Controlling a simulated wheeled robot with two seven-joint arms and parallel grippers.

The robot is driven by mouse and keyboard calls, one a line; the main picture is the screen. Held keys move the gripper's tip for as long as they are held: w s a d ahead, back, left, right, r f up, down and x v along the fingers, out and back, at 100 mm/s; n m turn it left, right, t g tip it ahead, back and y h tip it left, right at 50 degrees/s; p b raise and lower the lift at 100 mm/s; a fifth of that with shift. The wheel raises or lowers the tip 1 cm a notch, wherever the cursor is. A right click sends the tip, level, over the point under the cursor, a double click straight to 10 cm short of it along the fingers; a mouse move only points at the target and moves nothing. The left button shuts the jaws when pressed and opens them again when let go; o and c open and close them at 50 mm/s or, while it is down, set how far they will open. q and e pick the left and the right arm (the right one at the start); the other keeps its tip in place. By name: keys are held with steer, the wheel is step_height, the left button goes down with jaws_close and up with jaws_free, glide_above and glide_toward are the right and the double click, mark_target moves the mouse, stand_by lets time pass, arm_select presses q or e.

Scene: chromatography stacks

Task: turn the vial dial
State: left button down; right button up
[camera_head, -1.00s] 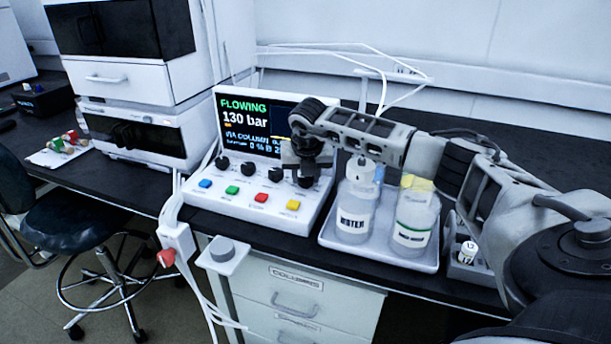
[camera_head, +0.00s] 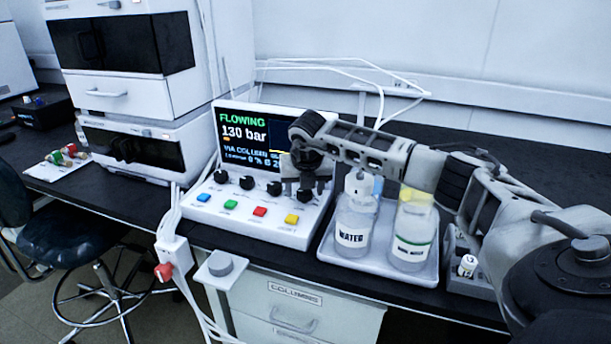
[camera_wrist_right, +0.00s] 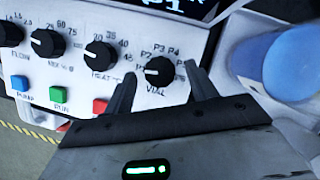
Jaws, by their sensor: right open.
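The vial dial (camera_wrist_right: 159,71) is a black knob on the white control panel (camera_head: 262,232), labelled VIAL with P-numbered positions around it. In the head view it is the rightmost knob (camera_head: 305,195) of the row. My right gripper (camera_head: 305,187) is at the panel, above that knob. In the right wrist view the two fingers of my right gripper (camera_wrist_right: 160,80) stand apart on either side of the dial, with visible space between each finger and the knob. Whether the fingertips reach down level with the knob is unclear. My left gripper is not in view.
Other black knobs (camera_wrist_right: 99,55) sit left of the dial, above coloured buttons (camera_head: 260,211). The screen (camera_head: 246,140) reads FLOWING, 130 bar. A tray (camera_head: 420,275) with a water bottle (camera_head: 352,232) and another bottle (camera_head: 411,245) stands close on the right.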

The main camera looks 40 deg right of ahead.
steer(key=v, duration=1.5)
steer(key=shift+r, duration=0.35)
steer(key=shift+s+a+r, duration=0.1)
